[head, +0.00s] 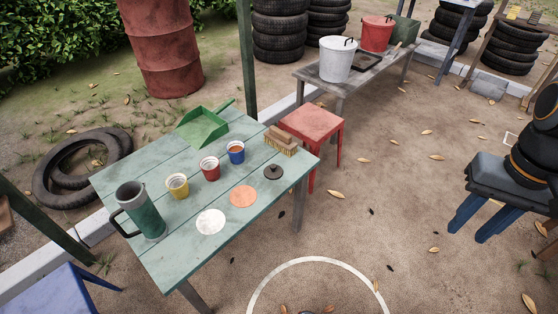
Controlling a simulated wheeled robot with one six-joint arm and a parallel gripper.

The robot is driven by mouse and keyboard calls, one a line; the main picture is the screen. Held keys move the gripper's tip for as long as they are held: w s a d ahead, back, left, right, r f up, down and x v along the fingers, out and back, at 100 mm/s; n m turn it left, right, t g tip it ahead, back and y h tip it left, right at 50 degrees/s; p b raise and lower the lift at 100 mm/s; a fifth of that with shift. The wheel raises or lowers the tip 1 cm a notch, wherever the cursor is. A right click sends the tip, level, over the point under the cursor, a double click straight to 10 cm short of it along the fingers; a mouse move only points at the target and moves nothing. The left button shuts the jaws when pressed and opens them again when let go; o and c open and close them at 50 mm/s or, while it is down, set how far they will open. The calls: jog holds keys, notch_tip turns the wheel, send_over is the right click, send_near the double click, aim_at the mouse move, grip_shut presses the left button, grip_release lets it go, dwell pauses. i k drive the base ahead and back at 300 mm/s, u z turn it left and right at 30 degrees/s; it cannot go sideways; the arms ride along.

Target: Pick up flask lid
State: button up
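The likely flask lid, a small dark round disc with a knob (273,172), lies flat near the right end of the green plank table. A green flask with a grey upper part and a dark handle (146,216) stands upright at the table's left end, with its dark mouth open. My gripper (470,233) is at the right of the head view, with two blue fingers spread apart and nothing between them. It is well to the right of the table, apart from the disc.
Yellow (177,187), red (210,169) and blue (236,153) cups, a white disc (210,222), an orange disc (243,196), a brush (281,141) and a green dustpan (203,128) share the table (190,258). A red stool (312,122) stands close behind. Open dirt lies between table and gripper.

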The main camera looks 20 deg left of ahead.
aim_at(273, 172)
jog(key=u, duration=0.5)
jog(key=i, duration=0.95)
jog(key=u, duration=0.75)
